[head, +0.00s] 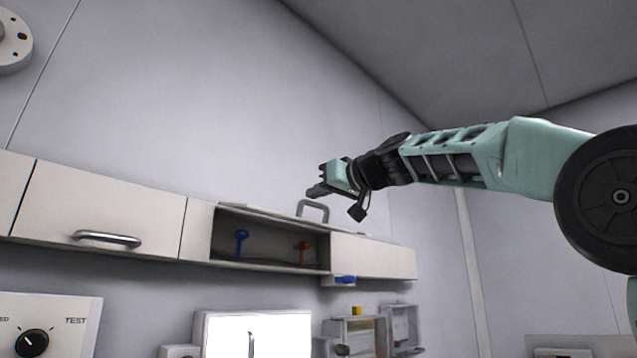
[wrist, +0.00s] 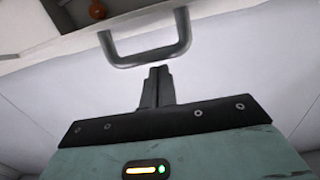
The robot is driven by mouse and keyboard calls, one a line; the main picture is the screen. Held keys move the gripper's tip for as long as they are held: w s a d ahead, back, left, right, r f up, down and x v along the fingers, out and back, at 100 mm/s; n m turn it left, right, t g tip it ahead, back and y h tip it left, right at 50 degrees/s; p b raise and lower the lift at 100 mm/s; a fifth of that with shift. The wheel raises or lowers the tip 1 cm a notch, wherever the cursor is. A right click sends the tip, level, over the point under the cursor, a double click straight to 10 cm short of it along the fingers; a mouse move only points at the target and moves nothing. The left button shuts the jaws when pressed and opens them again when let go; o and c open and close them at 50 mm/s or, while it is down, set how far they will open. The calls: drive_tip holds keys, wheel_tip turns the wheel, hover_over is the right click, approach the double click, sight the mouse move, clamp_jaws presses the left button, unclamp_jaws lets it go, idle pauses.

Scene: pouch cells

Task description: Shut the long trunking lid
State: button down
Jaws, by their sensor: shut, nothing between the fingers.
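The trunking lid (head: 268,217) stands open above the middle compartment, seen nearly edge-on as a thin pale panel. Its grey bow handle (head: 314,206) sticks up from it near the right end. In the wrist view the handle (wrist: 148,58) is close ahead, crossing above the fingertips, with the pale lid (wrist: 70,42) behind it. My gripper (head: 314,192) is at the handle in the head view, with its fingers together and empty. The shut fingers (wrist: 158,72) point at the handle's bar; I cannot tell whether they touch it.
The open compartment (head: 268,262) holds a blue knobbed part (head: 241,242) and an orange one (head: 304,250). A shut cabinet front with a handle (head: 107,239) lies to the left, and a plain panel (head: 375,256) to the right. Clear boxes (head: 401,325) stand below.

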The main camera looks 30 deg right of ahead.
drive_tip(key=shift+s+f, duration=0.1)
drive_tip(key=shift+f, duration=0.1)
drive_tip(key=shift+f, duration=0.1)
